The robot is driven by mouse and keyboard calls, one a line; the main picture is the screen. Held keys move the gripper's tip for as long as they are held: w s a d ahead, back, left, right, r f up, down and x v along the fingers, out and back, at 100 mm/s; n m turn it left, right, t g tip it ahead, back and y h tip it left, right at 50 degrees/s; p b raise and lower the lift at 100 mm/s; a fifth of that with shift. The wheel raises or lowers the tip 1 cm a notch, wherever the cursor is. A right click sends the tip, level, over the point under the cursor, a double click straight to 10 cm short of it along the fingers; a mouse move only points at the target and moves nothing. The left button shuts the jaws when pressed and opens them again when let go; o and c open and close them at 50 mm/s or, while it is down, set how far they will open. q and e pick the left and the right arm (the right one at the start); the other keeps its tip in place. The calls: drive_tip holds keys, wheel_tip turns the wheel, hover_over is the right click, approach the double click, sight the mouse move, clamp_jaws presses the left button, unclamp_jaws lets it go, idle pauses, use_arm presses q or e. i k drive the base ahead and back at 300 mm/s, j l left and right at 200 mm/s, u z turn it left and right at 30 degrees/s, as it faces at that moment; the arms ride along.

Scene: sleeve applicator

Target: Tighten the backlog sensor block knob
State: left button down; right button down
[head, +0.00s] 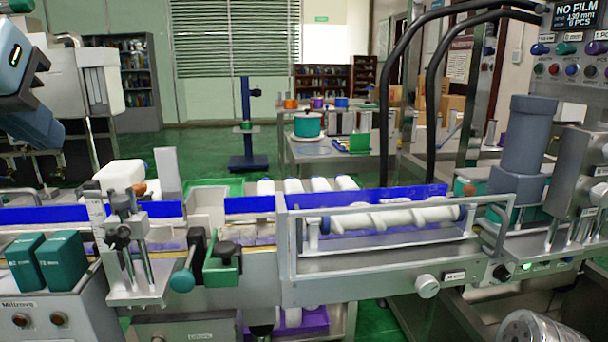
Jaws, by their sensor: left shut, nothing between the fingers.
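A green block (222,268) sits on the front rail of the conveyor, left of centre, with a black knob (228,250) on top; it looks like the sensor block, but I read no label on it. A teal round-ended knob (182,280) on a dark stem is just left of it. Whether either knob is loose or tight does not show. My left gripper (45,130) is at the upper left edge, partly cut off, shut and empty. It is well up and left of the block, touching nothing I can see. My right gripper is not in view.
A control panel (575,40) reading NO FILM is at upper right.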

sight(118, 238)
drive_tip(key=k+l, duration=0.15)
drive_tip(key=k, duration=0.3)
drive_tip(key=k+l, duration=0.15)
drive_tip(key=k, duration=0.3)
